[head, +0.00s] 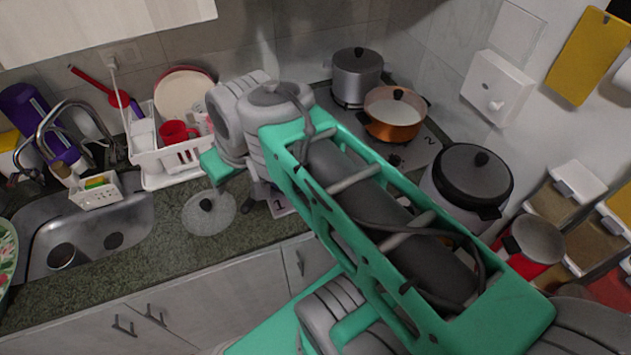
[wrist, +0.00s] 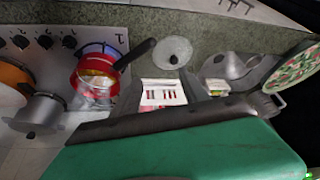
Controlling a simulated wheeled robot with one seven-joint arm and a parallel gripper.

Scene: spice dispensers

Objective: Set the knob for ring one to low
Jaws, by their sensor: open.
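The stove panel (wrist: 62,15) shows at the left of the wrist view, with a row of black knobs along it. The knob nearest the "1" mark is a dark knob (wrist: 69,41); others are further left (wrist: 20,41). Which way their pointers face is too small to tell. In the head view, one dark knob (head: 395,160) shows near the "2" mark; my arm hides much of the stove.
A red pot (wrist: 92,72) with a black handle stands near the "1" mark. An orange pan (head: 393,118) and a grey pot (head: 357,75) stand at the back. A glass lid (head: 208,212) lies on the counter beside the dish rack (head: 165,160).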

